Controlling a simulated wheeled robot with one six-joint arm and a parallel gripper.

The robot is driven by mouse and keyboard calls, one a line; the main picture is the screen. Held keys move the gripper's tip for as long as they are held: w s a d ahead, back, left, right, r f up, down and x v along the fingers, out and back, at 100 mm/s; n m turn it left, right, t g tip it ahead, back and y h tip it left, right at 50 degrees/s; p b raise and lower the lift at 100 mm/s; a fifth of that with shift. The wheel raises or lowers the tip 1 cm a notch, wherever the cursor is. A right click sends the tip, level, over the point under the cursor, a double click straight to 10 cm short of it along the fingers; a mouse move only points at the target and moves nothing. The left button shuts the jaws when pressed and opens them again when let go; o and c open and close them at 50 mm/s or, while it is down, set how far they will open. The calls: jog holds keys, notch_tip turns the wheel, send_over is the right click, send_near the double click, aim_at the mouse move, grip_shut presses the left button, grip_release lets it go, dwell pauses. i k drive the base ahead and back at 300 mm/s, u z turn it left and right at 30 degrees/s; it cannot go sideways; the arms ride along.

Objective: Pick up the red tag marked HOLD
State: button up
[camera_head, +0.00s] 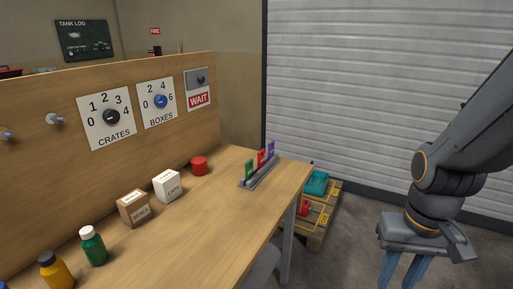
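A red tag (261,158) stands upright in a grey slotted rack (262,174) near the far right end of the wooden bench. It is between a green tag (249,170) in front and a purple tag (270,147) behind. The lettering on the tags is too small to read, so I cannot confirm HOLD. My gripper (402,274) is at the lower right, beyond the bench edge and well apart from the tags. Its blue fingers point down with a gap between them and nothing seen in it. The fingertips run to the bottom edge of the picture.
On the bench (222,212) are a red can (199,166), a white box (167,186), a brown box (133,209), a green bottle (93,247) and a yellow bottle (56,270). A panel with dials (111,116) backs it. A pallet (318,236) with red and teal items stands beyond.

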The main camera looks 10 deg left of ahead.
aim_at(261, 158)
jog(key=u, duration=0.35)
jog(key=i, duration=1.5)
jog(key=u, duration=0.35)
